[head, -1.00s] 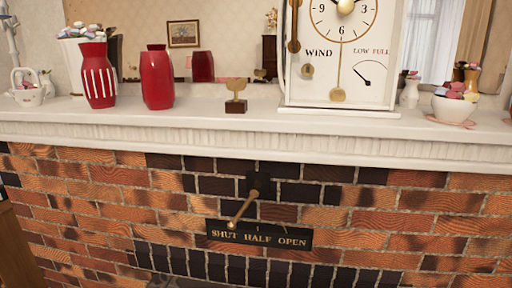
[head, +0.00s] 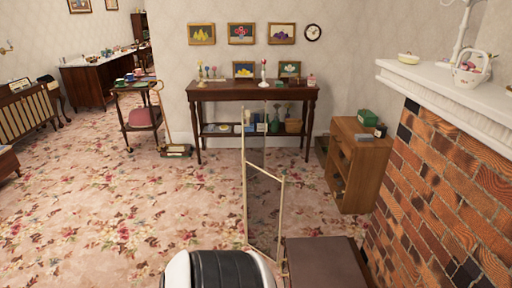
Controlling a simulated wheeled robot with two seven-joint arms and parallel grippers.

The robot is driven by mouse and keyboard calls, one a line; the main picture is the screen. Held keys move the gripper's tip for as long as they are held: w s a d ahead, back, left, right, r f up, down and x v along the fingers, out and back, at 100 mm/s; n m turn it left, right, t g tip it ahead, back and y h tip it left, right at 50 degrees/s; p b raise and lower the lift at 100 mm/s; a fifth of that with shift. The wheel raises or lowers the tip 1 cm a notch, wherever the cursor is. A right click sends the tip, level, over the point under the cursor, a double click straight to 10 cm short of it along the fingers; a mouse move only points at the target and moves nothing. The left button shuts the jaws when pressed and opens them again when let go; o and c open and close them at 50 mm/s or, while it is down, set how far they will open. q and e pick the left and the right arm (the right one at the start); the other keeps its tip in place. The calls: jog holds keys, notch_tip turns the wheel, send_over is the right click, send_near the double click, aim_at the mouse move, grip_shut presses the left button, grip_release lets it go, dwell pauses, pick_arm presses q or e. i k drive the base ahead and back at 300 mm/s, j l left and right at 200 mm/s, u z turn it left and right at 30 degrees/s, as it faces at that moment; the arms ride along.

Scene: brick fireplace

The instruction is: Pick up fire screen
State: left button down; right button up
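The fire screen appears to be a see-through panel with a thin cream-gold frame (head: 282,205), standing upright on the carpet in the middle of the head view. Its panels meet at an angle, and its lower edge is partly hidden behind the black and white rounded shape at the bottom. Neither of my grippers shows in the head view, so I cannot see whether they are open or shut.
A brown box-like top (head: 325,264) stands close to the screen's right. A wooden cabinet (head: 352,185) and brick fireplace (head: 445,205) with white mantel are at right. A dark console table (head: 250,96) stands behind. Floral carpet (head: 110,215) is clear at left.

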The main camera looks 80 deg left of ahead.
aim_at(247, 117)
jog(key=u, duration=2.95)
jog(key=i+u, duration=0.4)
jog(key=i, duration=3.2)
jog(key=i+j+z, duration=0.1)
jog(key=i+z, duration=0.15)
jog(key=i, duration=0.3)
jog(key=i+j+z, duration=0.25)
jog(key=i, duration=0.25)
jog(key=i+j+z, duration=0.25)
jog(key=i, duration=0.3)
jog(key=z, duration=2.35)
jog(key=k+z, duration=0.35)
jog(key=k, duration=0.2)
jog(key=k+l+z, duration=0.35)
jog(key=k, duration=0.15)
jog(key=k+j, duration=0.05)
jog(key=j, duration=0.05)
